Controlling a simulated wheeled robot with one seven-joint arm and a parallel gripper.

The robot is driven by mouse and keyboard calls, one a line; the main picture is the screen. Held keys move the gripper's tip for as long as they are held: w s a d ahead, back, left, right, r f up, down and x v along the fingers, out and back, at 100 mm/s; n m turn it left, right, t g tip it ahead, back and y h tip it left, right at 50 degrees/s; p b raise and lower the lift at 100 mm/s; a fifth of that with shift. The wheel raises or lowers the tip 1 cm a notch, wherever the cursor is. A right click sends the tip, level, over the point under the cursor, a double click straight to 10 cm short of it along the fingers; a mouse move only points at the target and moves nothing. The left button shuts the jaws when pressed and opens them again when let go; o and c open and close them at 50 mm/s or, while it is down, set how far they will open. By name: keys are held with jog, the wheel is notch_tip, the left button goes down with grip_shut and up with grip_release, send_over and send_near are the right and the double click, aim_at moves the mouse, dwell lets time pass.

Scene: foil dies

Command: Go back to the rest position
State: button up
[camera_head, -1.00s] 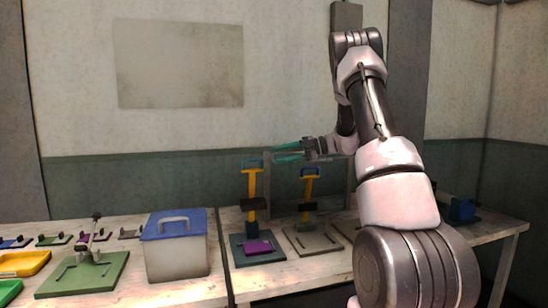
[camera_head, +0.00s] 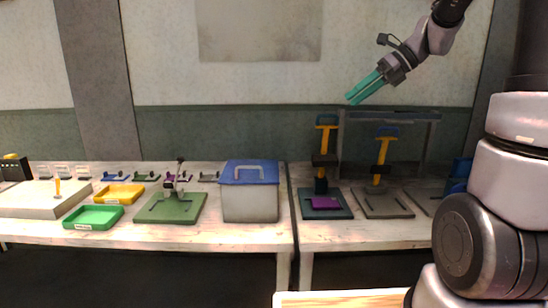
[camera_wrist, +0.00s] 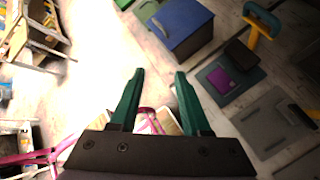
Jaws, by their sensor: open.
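My gripper (camera_head: 364,90) has teal fingers and is up in the air in the head view, in front of the wall and above the presses on the right table. It points down and to the left. In the wrist view my gripper (camera_wrist: 158,80) shows its two fingers apart with nothing between them. It touches nothing that I can see.
The right table holds a press with a purple block (camera_head: 325,202), a second press (camera_head: 384,202) and a grey frame (camera_head: 436,150). The left table holds a blue-lidded box (camera_head: 249,200), a green fixture (camera_head: 170,208), a green tray (camera_head: 93,217) and a yellow tray (camera_head: 119,194).

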jog(key=s+d+n+t+h, duration=0.2)
jog(key=s+n+t+h, duration=0.2)
jog(key=s+n, duration=1.4)
jog(key=n+h, duration=0.3)
jog(key=n, duration=0.2)
jog(key=shift+s+d+r+n+t, duration=0.2)
jog(key=shift+d+r+n+t, duration=0.1)
jog(key=shift+r+t, duration=0.1)
